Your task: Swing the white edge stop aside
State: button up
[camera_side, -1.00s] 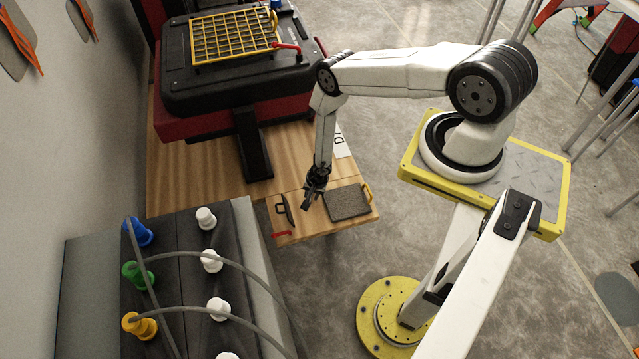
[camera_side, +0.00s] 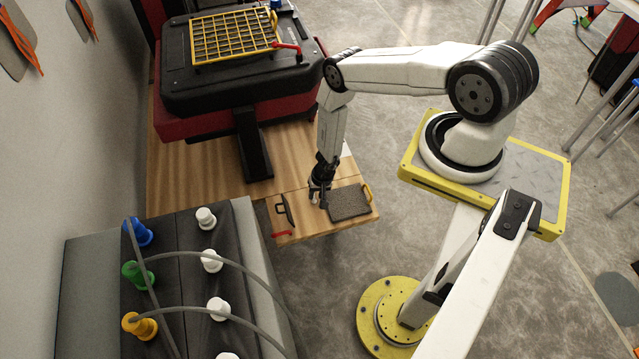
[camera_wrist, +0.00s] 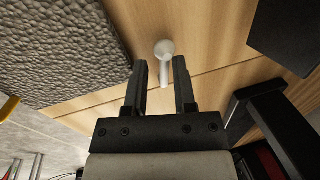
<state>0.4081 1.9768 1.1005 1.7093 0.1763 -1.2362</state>
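The white edge stop (camera_wrist: 164,50) shows in the wrist view as a pale pin with a round head, standing on the wooden board. My gripper (camera_wrist: 161,67) is open, with one finger to each side of the pin's lower part in the picture. I cannot tell whether either finger touches it. In the side view my gripper (camera_side: 317,199) points down at the board, just left of the grey rough pad. The stop is too small or hidden to make out there.
A black handled piece (camera_side: 284,210) and a red lever (camera_side: 282,234) sit to the left. A black press (camera_side: 230,75) stands behind.

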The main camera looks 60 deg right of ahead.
jog(key=shift+s+d+n, duration=0.15)
jog(key=shift+n, duration=0.35)
jog(key=shift+s+d+r, duration=0.1)
jog(key=shift+d+r, duration=0.05)
jog(key=shift+r, duration=0.9)
jog(key=shift+s+d+r, duration=0.1)
jog(key=shift+d+r, duration=0.05)
jog(key=shift+r, duration=0.9)
jog(key=w+a+r+n, duration=0.1)
jog(key=w+r, duration=0.1)
jog(key=r, duration=0.6)
jog(key=w+a+r+n, duration=0.1)
jog(key=w+a+r, duration=0.1)
jog(key=r, duration=0.7)
jog(key=w+a+r+n+y, duration=0.1)
jog(key=w+r, duration=0.3)
jog(key=r, duration=0.4)
jog(key=shift+a+r+n+t, duration=0.3)
jog(key=shift+r+n, duration=0.05)
jog(key=shift+n, duration=0.05)
